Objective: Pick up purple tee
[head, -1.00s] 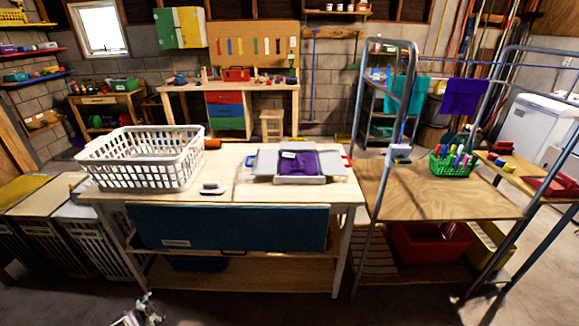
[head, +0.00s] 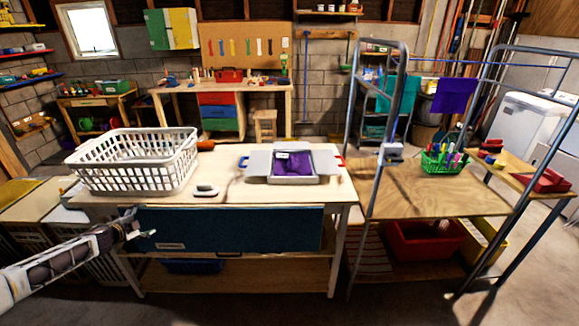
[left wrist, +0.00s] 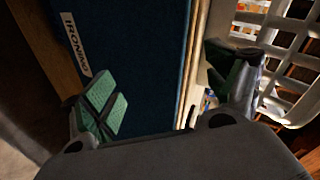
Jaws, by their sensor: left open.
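A purple cloth (head: 293,164), which looks like the purple tee, lies flat on a grey folding board (head: 259,163) on the white-topped table. A second purple cloth (head: 454,95) hangs on the metal rack at the right. My left gripper (head: 143,229) is open and empty in front of the table, at its left, beside the blue ironing panel. It is well to the left of and lower than the folding board. In the left wrist view its spread fingers (left wrist: 172,92) have the panel between and beyond them. My right gripper is out of view.
A white slatted laundry basket (head: 131,162) stands on the table's left part. A small grey and white object (head: 206,191) lies near the table's front edge. The blue panel labelled IRONING (head: 240,229) hangs on the table's front. A green basket of bottles (head: 443,162) stands at right.

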